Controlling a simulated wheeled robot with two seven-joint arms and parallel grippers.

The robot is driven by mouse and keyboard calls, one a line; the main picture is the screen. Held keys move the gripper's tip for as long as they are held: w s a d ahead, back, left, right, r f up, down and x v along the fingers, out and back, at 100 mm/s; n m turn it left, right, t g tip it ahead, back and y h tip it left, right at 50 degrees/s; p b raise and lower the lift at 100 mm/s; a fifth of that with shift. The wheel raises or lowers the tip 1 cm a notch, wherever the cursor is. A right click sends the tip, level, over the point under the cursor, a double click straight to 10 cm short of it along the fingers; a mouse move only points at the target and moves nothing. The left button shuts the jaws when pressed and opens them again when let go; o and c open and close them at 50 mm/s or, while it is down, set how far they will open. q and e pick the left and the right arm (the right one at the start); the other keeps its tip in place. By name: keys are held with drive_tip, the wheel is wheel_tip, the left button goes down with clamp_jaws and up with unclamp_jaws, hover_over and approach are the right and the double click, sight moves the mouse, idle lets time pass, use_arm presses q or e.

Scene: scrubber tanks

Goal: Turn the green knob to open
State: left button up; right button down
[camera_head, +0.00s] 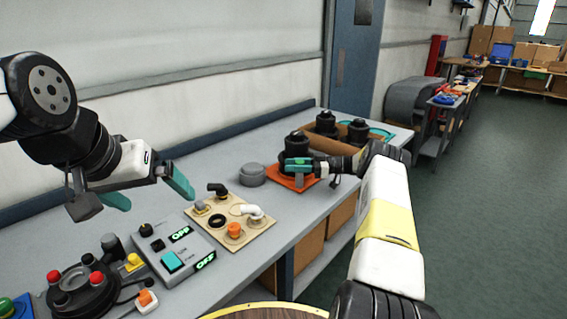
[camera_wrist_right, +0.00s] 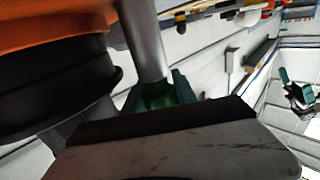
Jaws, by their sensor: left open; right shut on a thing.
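The black tank (camera_head: 297,147) stands on an orange base (camera_head: 291,181) at the back of the bench; in the right wrist view the tank (camera_wrist_right: 60,85) is at the left, below the orange base (camera_wrist_right: 50,25). My right gripper (camera_head: 298,165) is shut at the front of this tank. Green parts (camera_wrist_right: 168,92) show there around the end of a grey post (camera_wrist_right: 143,40); the green knob is largely hidden by my gripper, and I cannot clearly separate it from my teal fingers. My left gripper (camera_head: 150,192) is open and empty above the bench's left part.
A wooden board with pipe fittings (camera_head: 262,225), a grey switch box (camera_head: 187,266) and a black device with red buttons (camera_head: 85,290) lie on the near bench. A grey round cap (camera_head: 252,174) is left of the orange base. More black tanks (camera_head: 357,131) stand behind right.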

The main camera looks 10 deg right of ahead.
drive_tip(key=shift+r, duration=0.1)
drive_tip(key=c, duration=1)
unclamp_jaws()
drive_tip(key=s+d, duration=0.1)
drive_tip(key=d, duration=0.6)
drive_tip(key=shift+s+d, duration=0.25)
drive_tip(key=shift+d, duration=0.05)
